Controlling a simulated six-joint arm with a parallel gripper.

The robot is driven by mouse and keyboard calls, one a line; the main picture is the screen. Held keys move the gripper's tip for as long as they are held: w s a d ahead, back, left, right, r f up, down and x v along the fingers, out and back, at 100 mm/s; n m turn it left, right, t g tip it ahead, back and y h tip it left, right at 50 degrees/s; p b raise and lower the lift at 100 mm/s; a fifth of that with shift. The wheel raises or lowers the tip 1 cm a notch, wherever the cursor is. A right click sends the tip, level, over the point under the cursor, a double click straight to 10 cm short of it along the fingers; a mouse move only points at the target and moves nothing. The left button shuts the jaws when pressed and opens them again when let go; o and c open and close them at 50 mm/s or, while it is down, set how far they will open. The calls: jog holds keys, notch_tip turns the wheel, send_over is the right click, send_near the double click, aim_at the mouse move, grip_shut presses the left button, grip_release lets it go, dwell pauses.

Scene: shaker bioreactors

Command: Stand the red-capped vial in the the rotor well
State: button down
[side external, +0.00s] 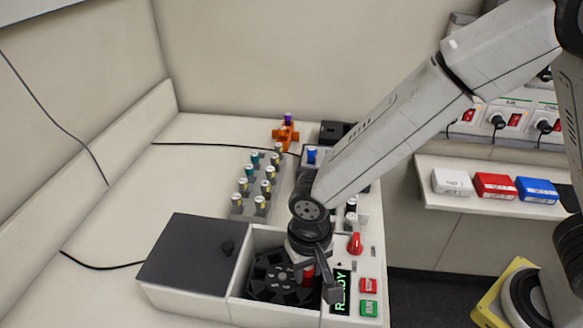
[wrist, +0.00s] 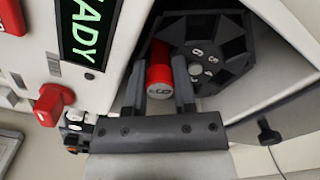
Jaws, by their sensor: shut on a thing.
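The red-capped vial (wrist: 159,76) is between the two fingers of my gripper (wrist: 160,66) in the wrist view, and the gripper is shut on it. The red cap faces the wrist camera, and the lower body is mostly hidden. In the side view a bit of red (side external: 308,272) shows below my gripper (side external: 313,279). The dark rotor (side external: 272,280) sits in the open bay of the machine. It also shows in the wrist view (wrist: 208,55), with numbers around its hub. The vial is at the rotor's edge; I cannot tell whether its base is inside a well.
The dark lid (side external: 190,252) lies left of the bay. A green READY display (side external: 341,290), red knob (side external: 355,243) and red and green buttons are on the right panel. A rack (side external: 250,205) of several vials and an orange holder (side external: 285,134) stand behind.

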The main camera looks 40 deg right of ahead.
jog(key=shift+f, duration=0.5)
jog(key=shift+c, duration=2.2)
grip_release()
jog(key=shift+o, duration=0.5)
jog(key=shift+d, duration=0.1)
jog(key=shift+s, duration=0.1)
jog(key=shift+r, duration=3.5)
